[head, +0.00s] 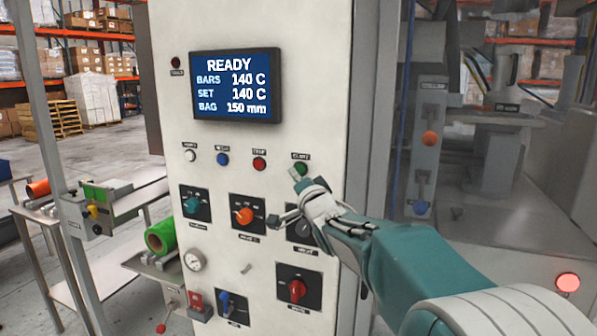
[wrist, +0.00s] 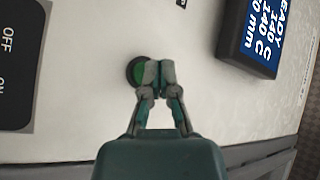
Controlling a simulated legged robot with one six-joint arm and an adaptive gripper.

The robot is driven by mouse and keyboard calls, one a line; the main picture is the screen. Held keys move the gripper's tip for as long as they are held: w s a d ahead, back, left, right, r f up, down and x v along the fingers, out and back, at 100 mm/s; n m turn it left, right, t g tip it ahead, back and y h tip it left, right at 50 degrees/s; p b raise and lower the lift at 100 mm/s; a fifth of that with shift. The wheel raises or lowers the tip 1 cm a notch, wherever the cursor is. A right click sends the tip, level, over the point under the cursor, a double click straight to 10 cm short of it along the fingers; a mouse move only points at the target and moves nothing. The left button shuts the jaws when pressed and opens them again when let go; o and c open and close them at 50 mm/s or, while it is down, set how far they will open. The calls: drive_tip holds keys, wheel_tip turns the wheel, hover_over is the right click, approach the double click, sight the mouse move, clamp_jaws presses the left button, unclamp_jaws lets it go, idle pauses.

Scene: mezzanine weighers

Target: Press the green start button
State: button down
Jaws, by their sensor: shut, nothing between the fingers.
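The green start button (head: 301,169) is the rightmost of a row of round buttons on the white control panel, under a small label. In the wrist view the green button (wrist: 139,73) sits in a dark ring, partly hidden behind the fingertips. My gripper (head: 297,176) is shut and empty, with its fingertips just below and left of the button in the head view. In the wrist view my gripper (wrist: 157,72) overlaps the button's right side. I cannot tell whether the tips touch it.
White, blue and red buttons (head: 259,164) sit left of the green one. A screen (head: 236,85) above reads READY. Knobs, including an orange one (head: 243,216) and a red one (head: 297,290), are below. A gauge (head: 194,260) is at lower left.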

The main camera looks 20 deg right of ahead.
drive_tip(key=shift+w+d, duration=0.1)
drive_tip(key=shift+w+d+r, duration=0.1)
drive_tip(key=shift+w+d, duration=0.1)
drive_tip(key=shift+w+d, duration=0.25)
drive_tip(key=shift+w, duration=0.05)
idle(1.0)
idle(0.3)
drive_tip(key=shift+s+a, duration=0.5)
drive_tip(key=shift+s, duration=0.15)
drive_tip(key=s+a, duration=0.1)
drive_tip(key=s, duration=0.1)
drive_tip(key=s+a, duration=0.2)
idle(0.4)
drive_tip(key=shift+s, duration=0.1)
idle(0.4)
